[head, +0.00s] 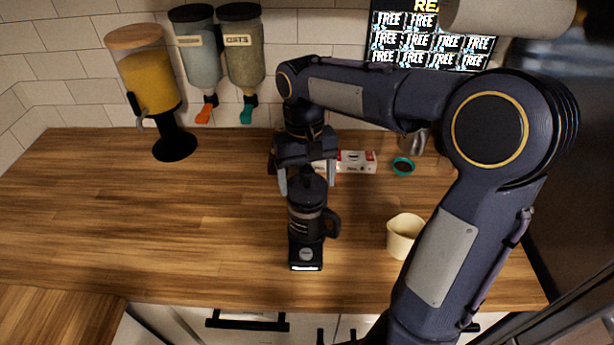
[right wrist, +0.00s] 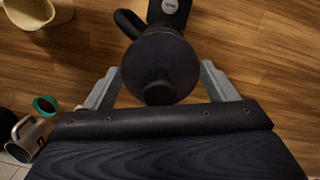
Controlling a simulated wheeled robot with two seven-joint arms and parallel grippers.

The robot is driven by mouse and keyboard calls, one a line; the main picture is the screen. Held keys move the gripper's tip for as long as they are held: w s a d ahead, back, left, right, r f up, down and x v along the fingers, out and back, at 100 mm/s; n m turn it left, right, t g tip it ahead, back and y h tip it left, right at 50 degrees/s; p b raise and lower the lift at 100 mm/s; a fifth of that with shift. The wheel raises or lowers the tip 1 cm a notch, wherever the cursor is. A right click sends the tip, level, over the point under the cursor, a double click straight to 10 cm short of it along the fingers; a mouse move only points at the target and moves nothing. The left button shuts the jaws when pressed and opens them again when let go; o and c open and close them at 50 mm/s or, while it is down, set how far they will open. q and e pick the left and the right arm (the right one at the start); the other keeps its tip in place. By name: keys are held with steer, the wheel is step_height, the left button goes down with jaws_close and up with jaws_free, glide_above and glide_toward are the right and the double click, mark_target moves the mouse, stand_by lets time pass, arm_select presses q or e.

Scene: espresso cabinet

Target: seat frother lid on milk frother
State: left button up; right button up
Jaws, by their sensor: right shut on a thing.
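The milk frother (head: 305,222), a dark jug with a side handle, stands upright on its black base (head: 306,256) in the middle of the counter. The dark frother lid (head: 307,188) is at the top of the jug, under my right gripper (head: 307,180). My right gripper points down, its grey fingers on either side of the lid, shut on it. In the right wrist view the round lid (right wrist: 160,62) with its knob lies between the fingers and covers the jug's mouth. Whether it is fully down on the rim cannot be told. My left gripper is not in view.
A cream cup (head: 404,236) stands to the right of the frother. A small teal bowl (head: 403,166), a white-and-red box (head: 357,162) and a metal pitcher (head: 413,143) are further back. A dispenser (head: 150,85) stands back left. The left counter is clear.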

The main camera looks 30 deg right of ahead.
mark_target(307, 168)
steer(key=shift+f+b, duration=0.4)
steer(key=shift+f, duration=0.35)
steer(key=o, duration=1)
steer(key=shift+c, duration=0.2)
steer(key=shift+w+r, duration=0.25)
steer(key=shift+r, duration=1.7)
steer(key=shift+w+r, duration=0.2)
steer(key=shift+r, duration=1.75)
steer(key=shift+d, duration=0.1)
steer(key=s+a+f+t+y, duration=0.1)
steer(key=s+a+f+t, duration=0.1)
steer(key=s, duration=0.7)
steer(key=s+a+f+n+t+y, duration=0.1)
steer(key=s+a+f+t+y, duration=0.1)
steer(key=s+f+t, duration=0.3)
steer(key=s+f, duration=0.2)
steer(key=s, duration=0.1)
steer(key=shift+s+a, duration=0.2)
steer(key=shift+s, duration=0.2)
